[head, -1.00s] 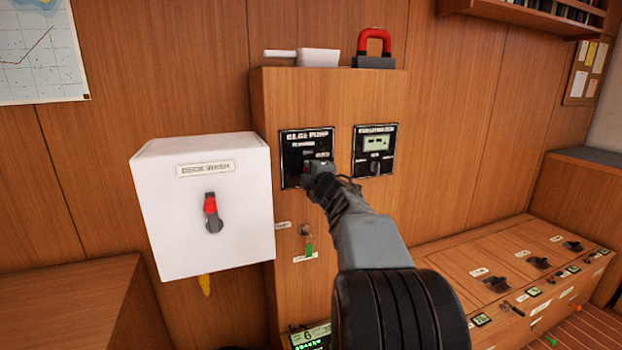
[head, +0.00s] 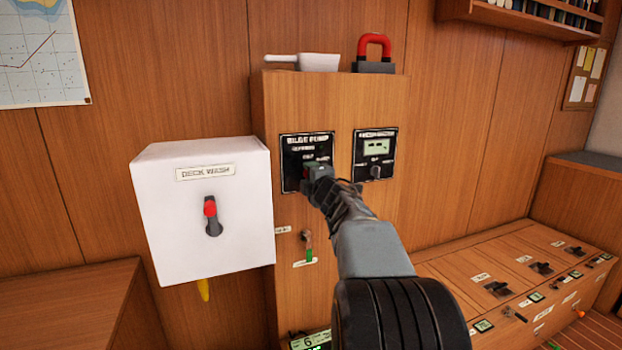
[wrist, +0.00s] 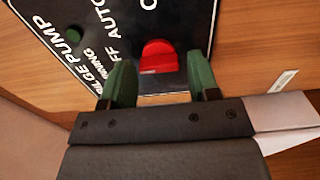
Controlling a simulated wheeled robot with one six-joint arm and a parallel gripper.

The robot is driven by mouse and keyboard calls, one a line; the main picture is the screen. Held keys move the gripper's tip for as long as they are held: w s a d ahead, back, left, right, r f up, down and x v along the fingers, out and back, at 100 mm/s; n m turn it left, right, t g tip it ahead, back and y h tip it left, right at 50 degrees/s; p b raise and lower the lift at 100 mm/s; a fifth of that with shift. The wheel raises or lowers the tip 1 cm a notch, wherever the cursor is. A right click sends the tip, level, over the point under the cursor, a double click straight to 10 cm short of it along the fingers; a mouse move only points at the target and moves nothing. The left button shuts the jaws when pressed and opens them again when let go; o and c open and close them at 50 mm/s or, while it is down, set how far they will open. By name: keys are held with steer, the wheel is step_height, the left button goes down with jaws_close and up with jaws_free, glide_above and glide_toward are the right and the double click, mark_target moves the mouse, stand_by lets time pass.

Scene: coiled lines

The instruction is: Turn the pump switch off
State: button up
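The bilge pump panel (head: 294,150) is a black plate on the wooden cabinet, lettered BILGE PUMP. In the wrist view the panel (wrist: 112,22) shows the words OFF and AUTO and a dark green round lamp (wrist: 73,34). Its switch is a red knob (wrist: 158,56). My gripper (wrist: 160,78) is open, with its green fingertips on either side of the knob and a gap visible on both sides. In the head view my gripper (head: 313,174) is at the panel's lower right and hides most of the switch.
A white deck wash box (head: 165,225) with a red-tipped lever stands out at the left. A second panel (head: 375,153) with a display is close on the right. A small toggle (head: 308,240) sits below. A red-shackled padlock (head: 374,58) rests on the cabinet top.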

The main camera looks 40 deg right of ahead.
steer(key=shift+o, duration=0.7)
steer(key=p+v, duration=0.2)
steer(key=v, duration=1.1)
steer(key=shift+s, duration=0.4)
steer(key=shift+a, duration=0.1)
